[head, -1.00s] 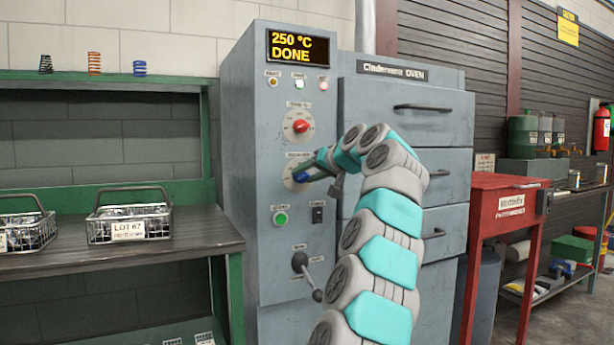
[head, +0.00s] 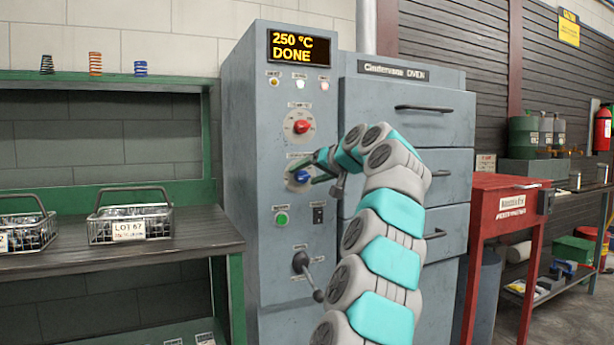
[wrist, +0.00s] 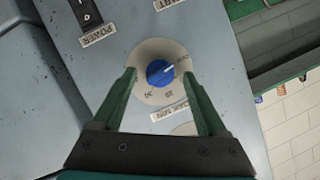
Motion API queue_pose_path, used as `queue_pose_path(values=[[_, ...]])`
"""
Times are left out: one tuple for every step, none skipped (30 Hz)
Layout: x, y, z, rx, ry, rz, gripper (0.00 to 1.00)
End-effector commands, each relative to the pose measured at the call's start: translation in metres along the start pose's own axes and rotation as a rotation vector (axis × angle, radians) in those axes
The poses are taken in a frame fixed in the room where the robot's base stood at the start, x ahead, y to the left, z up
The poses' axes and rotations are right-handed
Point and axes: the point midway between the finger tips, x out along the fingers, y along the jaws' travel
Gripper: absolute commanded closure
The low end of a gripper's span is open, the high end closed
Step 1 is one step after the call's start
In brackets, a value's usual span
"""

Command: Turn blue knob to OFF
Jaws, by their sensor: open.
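The blue knob (head: 301,176) sits on a pale round dial on the grey oven control panel (head: 250,150), below the red knob (head: 302,127). In the wrist view the blue knob (wrist: 159,73) has a white pointer line aimed toward the upper right of the picture, near a small dial label that I cannot read with certainty. My gripper (wrist: 158,82) is open, with one green finger on each side of the dial. Gaps show between both fingers and the knob. My gripper (head: 318,172) also shows in the head view, just right of the knob.
The display (head: 298,48) reads "250 °C DONE". A green button (head: 282,218), a black power switch (head: 318,215) and a lever (head: 305,270) lie below the knob. Oven drawers (head: 440,120) stand to the right. A bench with wire baskets (head: 130,223) stands at left.

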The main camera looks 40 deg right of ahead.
Motion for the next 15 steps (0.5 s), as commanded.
queue_pose_path(values=[[-0.003, 0.0, 0.0, 0.0, 0.001, -0.001, 0.25], [-0.006, 0.0, 0.0, 0.0, 0.001, 0.0, 0.25], [-0.009, 0.0, 0.0, 0.0, 0.001, 0.0, 0.25], [-0.012, 0.001, 0.0, 0.0, 0.001, 0.0, 0.25], [-0.015, 0.001, 0.001, 0.0, 0.001, 0.0, 0.25], [-0.02, 0.0, 0.001, 0.0, 0.0, -0.001, 0.25], [-0.024, 0.0, 0.001, 0.0, 0.001, -0.001, 0.25], [-0.028, 0.0, 0.001, 0.0, 0.001, -0.001, 0.25], [-0.035, 0.0, 0.0, 0.0, 0.001, -0.001, 0.25], [-0.04, 0.0, 0.0, 0.0, 0.002, -0.001, 0.25], [-0.045, 0.0, 0.0, -0.001, 0.003, -0.001, 0.25], [-0.051, 0.0, 0.0, -0.001, 0.003, -0.002, 0.25], [-0.056, 0.0, 0.0, -0.001, 0.002, -0.002, 0.25], [-0.06, 0.0, 0.0, -0.001, 0.002, -0.001, 0.25], [-0.065, 0.0, 0.0, -0.001, 0.001, 0.0, 0.25]])
